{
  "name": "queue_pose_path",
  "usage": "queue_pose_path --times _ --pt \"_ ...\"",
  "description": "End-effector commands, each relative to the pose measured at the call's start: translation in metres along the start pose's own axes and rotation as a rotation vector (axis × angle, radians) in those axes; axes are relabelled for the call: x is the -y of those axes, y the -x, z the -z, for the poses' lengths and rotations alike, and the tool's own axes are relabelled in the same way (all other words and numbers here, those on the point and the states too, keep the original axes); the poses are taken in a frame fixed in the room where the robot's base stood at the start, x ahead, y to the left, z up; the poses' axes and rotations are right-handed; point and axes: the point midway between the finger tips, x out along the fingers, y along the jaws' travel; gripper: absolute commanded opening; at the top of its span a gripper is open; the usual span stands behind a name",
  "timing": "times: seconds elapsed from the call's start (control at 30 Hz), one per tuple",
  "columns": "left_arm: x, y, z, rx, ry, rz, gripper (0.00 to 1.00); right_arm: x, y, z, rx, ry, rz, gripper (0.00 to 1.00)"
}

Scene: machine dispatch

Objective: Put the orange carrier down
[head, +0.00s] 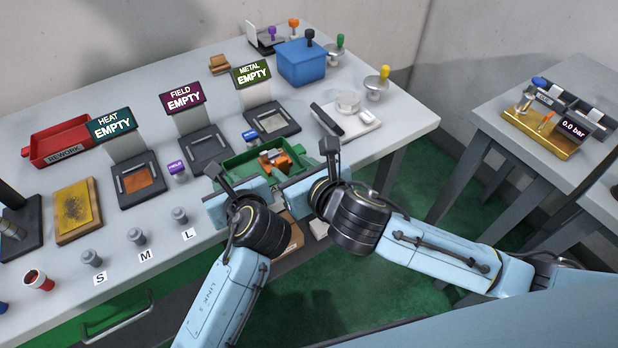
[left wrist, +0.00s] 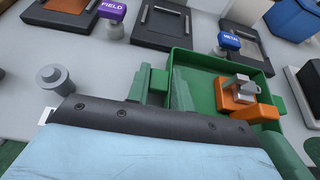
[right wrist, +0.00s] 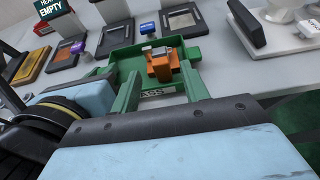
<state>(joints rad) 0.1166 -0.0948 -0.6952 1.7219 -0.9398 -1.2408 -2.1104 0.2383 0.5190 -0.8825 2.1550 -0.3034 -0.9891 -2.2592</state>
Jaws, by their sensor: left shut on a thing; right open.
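The orange carrier (head: 277,166) sits in the green tray (head: 237,160), towards its right side, with a silver metal part on it. It also shows in the left wrist view (left wrist: 236,104) and the right wrist view (right wrist: 159,70). My left gripper (left wrist: 162,90) is shut on the small green block at the tray's left side. My right gripper (right wrist: 158,92) is open at the tray's front, its fingers apart and clear of the carrier. The carrier's underside is hidden.
Empty HEAT (head: 138,180), FIELD (head: 206,150) and METAL (head: 271,120) stations stand behind and left of the tray. A red REWORK bin (head: 62,140) is at far left. A white scale (head: 350,122) stands right of the tray. The table's front edge is close.

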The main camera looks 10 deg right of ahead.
Motion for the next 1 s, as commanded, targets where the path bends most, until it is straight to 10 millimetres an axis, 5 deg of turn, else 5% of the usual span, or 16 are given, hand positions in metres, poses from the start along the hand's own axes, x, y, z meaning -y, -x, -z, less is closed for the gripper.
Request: queue_pose_path --times 0.3,0.73,0.77,0.93,1.0 --pt "0.000 0.000 0.000 0.000 0.000 0.000 0.00 0.000 0.052 0.001 -0.001 0.001 0.000 0.45" --pt "0.000 0.000 0.000 0.001 0.000 0.000 0.00 0.000 0.063 0.000 0.000 0.000 0.000 0.45" --pt "0.000 0.000 0.000 0.001 0.000 0.000 0.25 0.000 0.063 0.000 0.000 0.000 0.000 0.45" --pt "0.000 0.000 0.000 0.000 0.000 0.000 0.47 0.000 0.063 0.000 0.000 0.000 0.000 0.45" --pt "0.000 0.000 0.000 0.000 0.000 0.000 0.48 0.000 0.062 0.000 0.000 0.000 0.000 0.45"
